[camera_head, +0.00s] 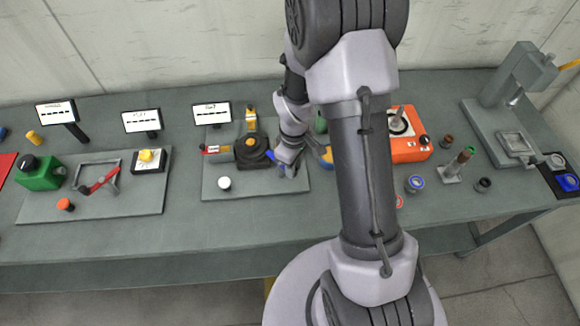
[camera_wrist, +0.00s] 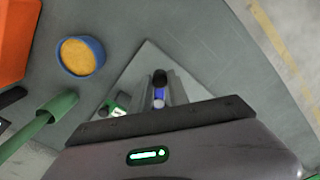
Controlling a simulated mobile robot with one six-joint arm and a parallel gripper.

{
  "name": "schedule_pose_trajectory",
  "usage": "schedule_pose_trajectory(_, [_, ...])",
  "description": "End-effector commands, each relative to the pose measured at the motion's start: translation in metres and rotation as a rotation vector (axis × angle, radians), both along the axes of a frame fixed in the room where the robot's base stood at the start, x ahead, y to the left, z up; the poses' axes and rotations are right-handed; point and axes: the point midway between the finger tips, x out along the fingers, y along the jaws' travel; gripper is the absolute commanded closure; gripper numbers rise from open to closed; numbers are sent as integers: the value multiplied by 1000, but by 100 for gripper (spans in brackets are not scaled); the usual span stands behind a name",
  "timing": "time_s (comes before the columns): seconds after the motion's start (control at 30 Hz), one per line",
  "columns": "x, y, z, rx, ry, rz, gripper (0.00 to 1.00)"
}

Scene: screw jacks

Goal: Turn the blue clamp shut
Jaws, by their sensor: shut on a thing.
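The blue clamp (camera_head: 275,160) is on the middle grey plate, beside a dark device, and my arm partly hides it. My gripper (camera_head: 287,172) reaches down over the right part of that plate. In the wrist view, my gripper's two fingers (camera_wrist: 163,82) are shut on a blue piece (camera_wrist: 158,96) with a black end, which I take to be the clamp's handle. The clamp's jaw and whatever it presses on are hidden, so I cannot tell how far it is turned.
The dark device (camera_head: 250,150) and a white knob (camera_head: 225,183) share the grey plate (camera_head: 212,190). An orange box (camera_head: 411,150) stands right of my arm. A blue-rimmed round cup with a yellow inside (camera_wrist: 80,56) is near my gripper. The bench's front strip is clear.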

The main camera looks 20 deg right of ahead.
Motion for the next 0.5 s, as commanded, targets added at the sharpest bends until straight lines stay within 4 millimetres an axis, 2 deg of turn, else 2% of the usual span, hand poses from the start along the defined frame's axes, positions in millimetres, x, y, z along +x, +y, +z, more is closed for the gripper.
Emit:
schedule_pose_trajectory(0.2, [3,-5,1,-1,-3,94,100])
schedule_pose_trajectory(0.5, [5,-7,1,-1,-4,146,100])
